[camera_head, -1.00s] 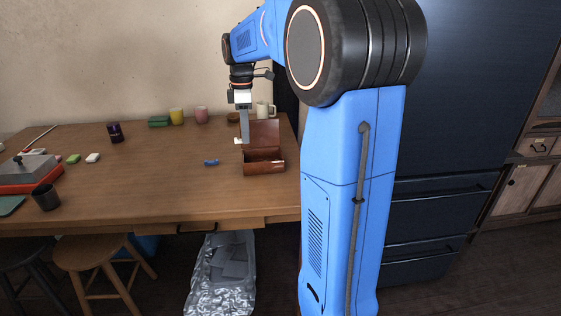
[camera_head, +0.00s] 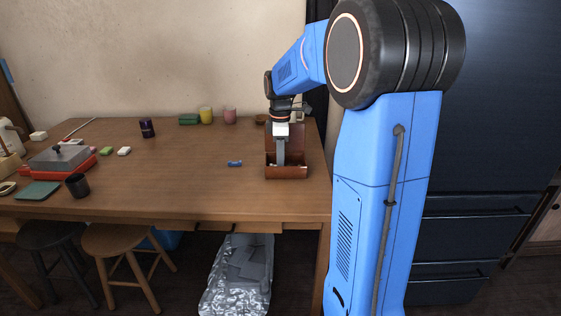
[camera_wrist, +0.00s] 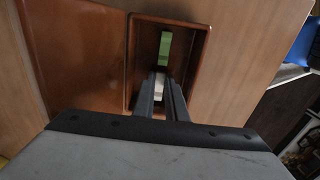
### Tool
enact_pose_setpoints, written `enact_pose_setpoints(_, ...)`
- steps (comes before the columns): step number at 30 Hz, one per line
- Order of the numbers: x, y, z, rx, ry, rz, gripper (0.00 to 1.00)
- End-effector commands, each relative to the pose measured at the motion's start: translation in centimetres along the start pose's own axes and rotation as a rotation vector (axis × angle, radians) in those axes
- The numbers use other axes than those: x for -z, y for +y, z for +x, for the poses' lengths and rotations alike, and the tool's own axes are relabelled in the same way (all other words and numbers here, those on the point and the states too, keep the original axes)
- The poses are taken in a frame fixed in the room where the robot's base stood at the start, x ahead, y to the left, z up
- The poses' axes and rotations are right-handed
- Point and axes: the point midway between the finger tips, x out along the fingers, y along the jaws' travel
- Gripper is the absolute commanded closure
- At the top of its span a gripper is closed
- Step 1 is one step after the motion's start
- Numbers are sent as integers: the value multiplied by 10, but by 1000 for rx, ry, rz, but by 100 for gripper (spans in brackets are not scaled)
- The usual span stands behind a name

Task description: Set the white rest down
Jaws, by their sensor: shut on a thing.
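My gripper (camera_wrist: 162,98) is shut on the white rest (camera_wrist: 159,86), a small pale block between the fingertips in the wrist view. The fingers reach down into the open compartment of a reddish-brown wooden box (camera_wrist: 203,70). Whether the rest touches the box floor cannot be told. In the head view my gripper (camera_head: 281,163) points straight down into the same box (camera_head: 287,173), whose raised lid stands behind. A green piece (camera_wrist: 165,48) lies inside the box ahead of the fingers.
A small blue rest (camera_head: 235,163) lies on the wooden table (camera_head: 200,185) left of the box. A dark cup (camera_head: 77,185) stands at left.

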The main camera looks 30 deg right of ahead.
Motion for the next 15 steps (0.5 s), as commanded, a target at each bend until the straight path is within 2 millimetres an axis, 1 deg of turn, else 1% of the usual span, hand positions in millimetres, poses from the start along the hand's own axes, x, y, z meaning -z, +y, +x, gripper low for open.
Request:
enact_pose_setpoints(2,0,0,5,-1,0,0,100)
enact_pose_setpoints(12,0,0,7,-1,0,0,100)
enact_pose_setpoints(13,0,0,7,-2,0,0,84)
enact_pose_setpoints(15,0,0,7,-2,0,0,70)
